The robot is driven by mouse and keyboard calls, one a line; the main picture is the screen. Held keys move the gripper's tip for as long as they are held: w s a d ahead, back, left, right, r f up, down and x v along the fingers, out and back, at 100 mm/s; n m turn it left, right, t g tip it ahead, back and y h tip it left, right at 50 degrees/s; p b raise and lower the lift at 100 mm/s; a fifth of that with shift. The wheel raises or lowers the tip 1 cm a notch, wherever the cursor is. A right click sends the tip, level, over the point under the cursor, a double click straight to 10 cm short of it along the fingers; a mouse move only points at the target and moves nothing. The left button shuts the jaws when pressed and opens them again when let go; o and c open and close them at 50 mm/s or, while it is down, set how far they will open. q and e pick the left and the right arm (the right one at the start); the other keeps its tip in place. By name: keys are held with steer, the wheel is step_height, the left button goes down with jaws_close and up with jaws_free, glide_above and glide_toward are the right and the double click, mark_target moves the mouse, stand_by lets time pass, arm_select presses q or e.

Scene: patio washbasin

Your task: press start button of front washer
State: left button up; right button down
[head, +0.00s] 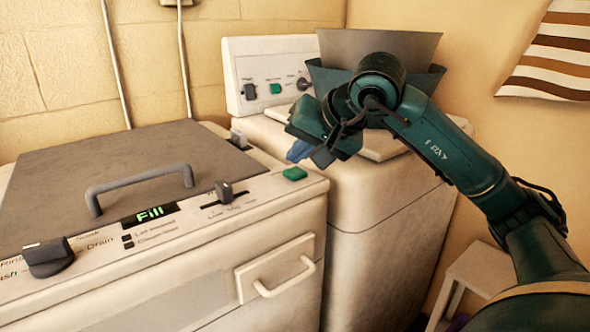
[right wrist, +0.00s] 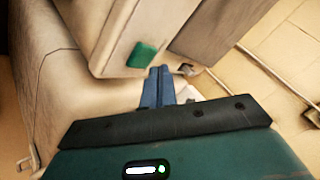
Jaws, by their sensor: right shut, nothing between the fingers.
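The front washer (head: 170,262) stands at the left in the head view, with a grey lid, a control panel and a lit display (head: 151,213) reading "Fill". Its green start button (head: 294,173) sits at the right end of the panel. The button also shows in the right wrist view (right wrist: 142,54), uncovered. My right gripper (head: 298,151) is shut and empty, just behind and above the button in the head view, apart from it. In the right wrist view its blue fingertips (right wrist: 160,72) are together, beside the button. My left gripper is not in view.
A second washer (head: 370,190) with its own green button (head: 275,89) stands behind, and a dark grey bin-like container (head: 350,50) is on it. A front handle (head: 285,280), lid handle (head: 140,185) and slider knob (head: 224,190) stick out from the front washer.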

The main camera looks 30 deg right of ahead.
mark_target(299, 174)
steer(key=shift+r+p, duration=2.25)
steer(key=shift+r, duration=0.3)
steer(key=shift+f, duration=0.1)
